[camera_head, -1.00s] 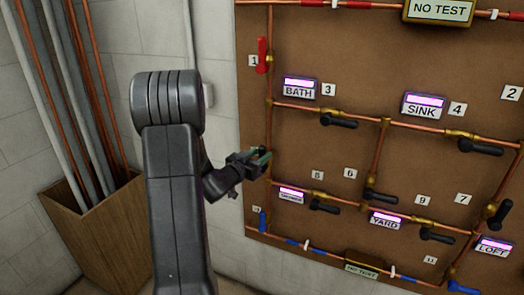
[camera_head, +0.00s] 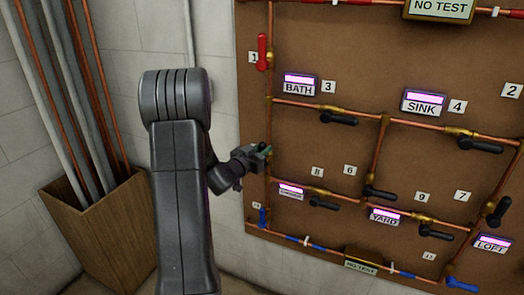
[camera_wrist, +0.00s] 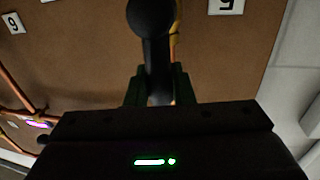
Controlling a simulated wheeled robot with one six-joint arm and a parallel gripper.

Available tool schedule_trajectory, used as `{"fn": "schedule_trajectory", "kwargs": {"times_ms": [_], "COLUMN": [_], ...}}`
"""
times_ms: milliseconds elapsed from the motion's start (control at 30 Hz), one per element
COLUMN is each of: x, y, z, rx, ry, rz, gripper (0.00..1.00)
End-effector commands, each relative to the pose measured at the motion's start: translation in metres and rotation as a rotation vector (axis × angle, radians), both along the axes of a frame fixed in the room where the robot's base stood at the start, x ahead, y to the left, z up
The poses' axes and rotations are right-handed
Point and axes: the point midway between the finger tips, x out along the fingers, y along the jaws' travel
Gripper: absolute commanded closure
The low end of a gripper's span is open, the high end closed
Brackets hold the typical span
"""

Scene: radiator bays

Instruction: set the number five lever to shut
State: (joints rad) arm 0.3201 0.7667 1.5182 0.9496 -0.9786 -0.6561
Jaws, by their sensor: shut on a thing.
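My gripper (camera_head: 267,152) is at the left vertical copper pipe, below the bath branch, in the head view. In the wrist view the gripper (camera_wrist: 156,88) is shut on a black lever (camera_wrist: 153,45), whose rounded end shows at the top. The lever runs up the picture, roughly in line with the copper pipe (camera_wrist: 175,45) behind it. The number 5 plate (camera_wrist: 226,5) shows upside down beside it. In the head view my gripper hides the lever and plate; the valve body is mostly hidden in the wrist view.
The brown board (camera_head: 330,60) carries several other black levers, such as the bath lever (camera_head: 338,119) and the shower-side lever (camera_head: 323,203). A red lever (camera_head: 262,50) is above my gripper and a blue one (camera_head: 262,216) below. A wooden bin (camera_head: 100,230) of pipes stands left.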

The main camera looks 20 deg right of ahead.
Motion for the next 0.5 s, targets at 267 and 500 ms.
{"fn": "schedule_trajectory", "kwargs": {"times_ms": [267,500], "x": [-0.005,-0.014], "y": [-0.004,-0.012], "z": [-0.003,-0.007], "rx": [0.062,0.185], "ry": [-0.073,-0.217], "rz": [0.000,0.000], "gripper": [1.00,1.00]}}
